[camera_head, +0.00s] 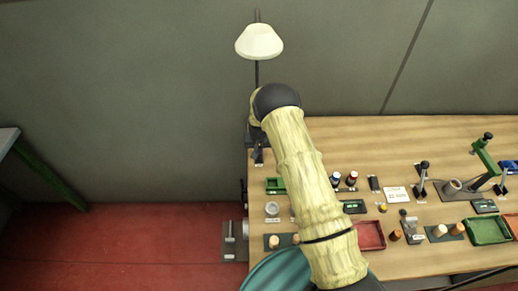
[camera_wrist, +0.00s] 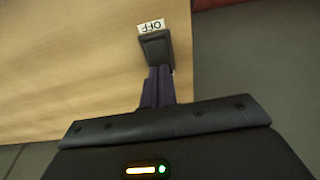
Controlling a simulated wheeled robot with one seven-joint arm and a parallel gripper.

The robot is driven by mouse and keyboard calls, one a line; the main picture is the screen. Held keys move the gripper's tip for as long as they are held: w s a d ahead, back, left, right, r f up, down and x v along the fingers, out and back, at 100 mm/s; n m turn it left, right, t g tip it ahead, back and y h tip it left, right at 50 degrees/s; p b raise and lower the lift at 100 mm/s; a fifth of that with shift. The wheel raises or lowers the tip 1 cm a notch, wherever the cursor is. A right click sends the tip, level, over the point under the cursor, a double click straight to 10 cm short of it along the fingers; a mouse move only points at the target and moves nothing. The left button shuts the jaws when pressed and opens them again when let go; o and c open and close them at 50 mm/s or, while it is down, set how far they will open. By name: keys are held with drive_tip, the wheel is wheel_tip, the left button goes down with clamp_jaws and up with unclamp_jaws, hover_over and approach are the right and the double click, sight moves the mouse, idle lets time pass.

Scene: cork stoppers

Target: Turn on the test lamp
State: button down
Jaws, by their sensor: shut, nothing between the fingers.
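A lamp with a cream-white shade (camera_head: 259,41) stands on a thin dark pole behind the table's left end. I cannot tell whether it is lit. In the wrist view a dark block (camera_wrist: 156,46), which looks like a switch, sits on the wooden table near its edge. A white label (camera_wrist: 150,26) reading OFF, upside down, lies against its far side. My gripper (camera_wrist: 158,72) is shut and empty, its fingertips at the near side of the block. I cannot tell whether they touch it. In the head view my gripper is mostly hidden behind my arm at the table's left corner.
The wooden table (camera_head: 370,150) holds cork stoppers, a green tray (camera_head: 488,230), a red tray (camera_head: 370,236) and a green-armed lever press (camera_head: 487,158). A green box (camera_head: 275,185) is near the left edge. A grey wall stands behind; red floor is open at left.

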sight(259, 159)
drive_tip(key=shift+f, duration=0.1)
drive_tip(key=shift+w+f+b, duration=0.1)
drive_tip(key=shift+f+b, duration=0.2)
drive_tip(key=shift+b, duration=0.45)
drive_tip(key=shift+r, duration=0.15)
drive_tip(key=shift+s, duration=0.25)
drive_tip(key=shift+s+p, duration=0.3)
drive_tip(key=shift+s, duration=0.35)
drive_tip(key=r+p, duration=0.2)
drive_tip(key=r, duration=0.2)
drive_tip(key=shift+s, duration=0.2)
wheel_tip(259, 159, up, 10)
drive_tip(key=s+b, duration=0.2)
drive_tip(key=b, duration=0.1)
drive_tip(key=shift+b, duration=0.4)
